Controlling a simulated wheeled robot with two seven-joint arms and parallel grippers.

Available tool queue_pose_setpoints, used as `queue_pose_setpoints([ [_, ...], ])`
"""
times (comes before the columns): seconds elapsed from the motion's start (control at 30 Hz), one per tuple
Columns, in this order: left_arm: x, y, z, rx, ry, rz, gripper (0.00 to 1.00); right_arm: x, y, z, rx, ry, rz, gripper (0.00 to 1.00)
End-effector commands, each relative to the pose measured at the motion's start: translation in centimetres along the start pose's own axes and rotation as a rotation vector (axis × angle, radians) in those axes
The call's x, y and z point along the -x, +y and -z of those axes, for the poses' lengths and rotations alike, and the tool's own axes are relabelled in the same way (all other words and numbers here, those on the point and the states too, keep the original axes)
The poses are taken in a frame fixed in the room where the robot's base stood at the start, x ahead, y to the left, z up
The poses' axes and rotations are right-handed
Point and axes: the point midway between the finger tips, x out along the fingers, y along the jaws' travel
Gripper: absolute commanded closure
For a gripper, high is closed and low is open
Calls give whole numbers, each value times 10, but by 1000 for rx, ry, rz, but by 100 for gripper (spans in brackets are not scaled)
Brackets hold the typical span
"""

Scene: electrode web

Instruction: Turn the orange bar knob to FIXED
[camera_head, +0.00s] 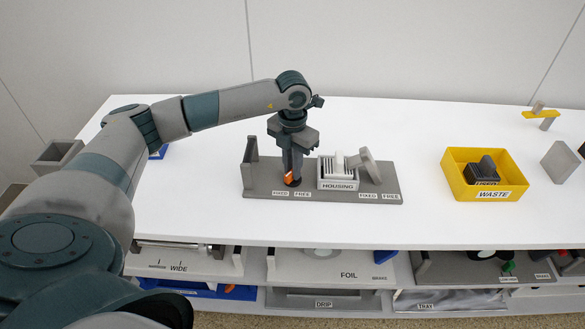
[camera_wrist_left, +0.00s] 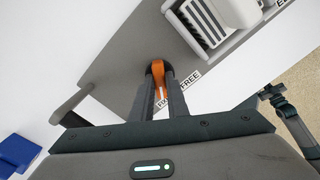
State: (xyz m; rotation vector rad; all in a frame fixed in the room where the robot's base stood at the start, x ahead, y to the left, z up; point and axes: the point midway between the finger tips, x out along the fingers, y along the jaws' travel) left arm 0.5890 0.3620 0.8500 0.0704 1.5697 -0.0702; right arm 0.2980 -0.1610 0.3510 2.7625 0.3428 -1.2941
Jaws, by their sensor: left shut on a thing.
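The orange bar knob (camera_head: 290,176) sits on the left part of the grey fixture plate (camera_head: 345,193), just behind its FIXED and FREE labels. My left gripper (camera_head: 292,180) comes straight down over it and is shut on it. In the left wrist view the knob (camera_wrist_left: 158,72) shows between the two dark fingers (camera_wrist_left: 160,95). The FIXED label (camera_head: 280,194) is at left and the FREE label (camera_head: 302,194) at right. The fingers partly hide the knob, and I cannot tell exactly which label it points to. My right gripper is not in view.
The white HOUSING box (camera_head: 338,186) with upright plates stands right of the knob, beside a tilted grey block (camera_head: 371,166). A grey upright post (camera_head: 251,150) stands at the plate's left end. A yellow WASTE bin (camera_head: 452,180) is further right. White table is clear between.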

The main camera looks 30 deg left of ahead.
Motion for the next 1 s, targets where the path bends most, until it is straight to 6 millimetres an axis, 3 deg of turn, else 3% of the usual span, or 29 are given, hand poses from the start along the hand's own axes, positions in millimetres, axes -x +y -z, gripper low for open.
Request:
queue_pose_setpoints([
  [0.17, 0, 0, 0, -1, -1, 1, 100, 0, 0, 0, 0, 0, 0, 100],
  [0.2, 0, 0, 0, -1, -1, 1, 79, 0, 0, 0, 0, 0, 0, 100],
  [0.27, 0, 0, 0, -1, -1, 1, 67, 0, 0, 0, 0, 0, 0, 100],
  [0.67, 3, 0, 0, 1, -1, 1, 67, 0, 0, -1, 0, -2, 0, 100],
  [0.87, 17, 0, -1, 1, -2, 1, 67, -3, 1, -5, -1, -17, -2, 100],
  [1.0, 38, 0, -1, 0, -4, 1, 67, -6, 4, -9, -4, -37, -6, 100],
])
